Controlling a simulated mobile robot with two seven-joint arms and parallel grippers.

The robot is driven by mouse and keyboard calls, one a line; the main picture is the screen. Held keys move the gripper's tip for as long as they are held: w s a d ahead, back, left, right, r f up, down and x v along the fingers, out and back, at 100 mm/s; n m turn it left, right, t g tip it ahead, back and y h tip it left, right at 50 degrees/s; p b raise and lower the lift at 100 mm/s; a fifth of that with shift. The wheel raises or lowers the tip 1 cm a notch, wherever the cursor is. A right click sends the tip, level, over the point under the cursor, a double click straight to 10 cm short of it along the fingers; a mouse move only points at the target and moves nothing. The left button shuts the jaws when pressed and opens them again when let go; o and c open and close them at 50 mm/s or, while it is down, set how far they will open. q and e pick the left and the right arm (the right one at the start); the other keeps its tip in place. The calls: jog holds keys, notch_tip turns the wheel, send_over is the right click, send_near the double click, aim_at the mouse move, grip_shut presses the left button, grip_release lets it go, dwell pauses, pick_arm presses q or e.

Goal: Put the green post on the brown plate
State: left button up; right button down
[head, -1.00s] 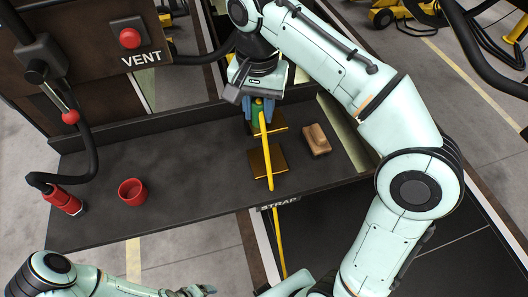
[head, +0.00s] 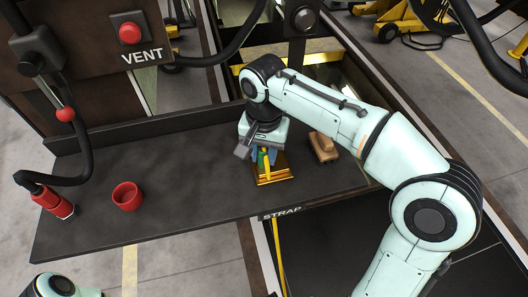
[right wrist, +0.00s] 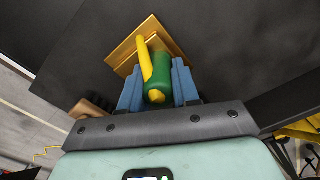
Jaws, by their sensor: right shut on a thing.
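The green post (right wrist: 159,77) is upright between the blue fingers of my right gripper (right wrist: 158,90) in the right wrist view. A yellow strap-like piece (right wrist: 144,60) runs alongside it. In the head view, my right gripper (head: 264,157) is shut on the post, of which a little green shows. The square brown-gold plate (head: 275,177) lies on the dark bench just under the gripper; it also shows in the wrist view (right wrist: 121,55) behind the post. I cannot tell whether the post's foot touches the plate. My left gripper is out of view.
A tan block (head: 323,147) stands just right of the plate. A red cup (head: 127,196) and a red-ended hose (head: 55,203) are on the left of the dark bench (head: 190,185). A panel with a red VENT button (head: 131,33) rises behind.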

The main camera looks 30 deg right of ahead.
jog(key=shift+f, duration=0.1)
jog(key=c, duration=0.8)
grip_release()
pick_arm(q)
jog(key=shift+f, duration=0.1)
pick_arm(e)
notch_tip(320, 180, up, 12)
jog(key=p, duration=0.3)
jog(key=shift+w, duration=0.1)
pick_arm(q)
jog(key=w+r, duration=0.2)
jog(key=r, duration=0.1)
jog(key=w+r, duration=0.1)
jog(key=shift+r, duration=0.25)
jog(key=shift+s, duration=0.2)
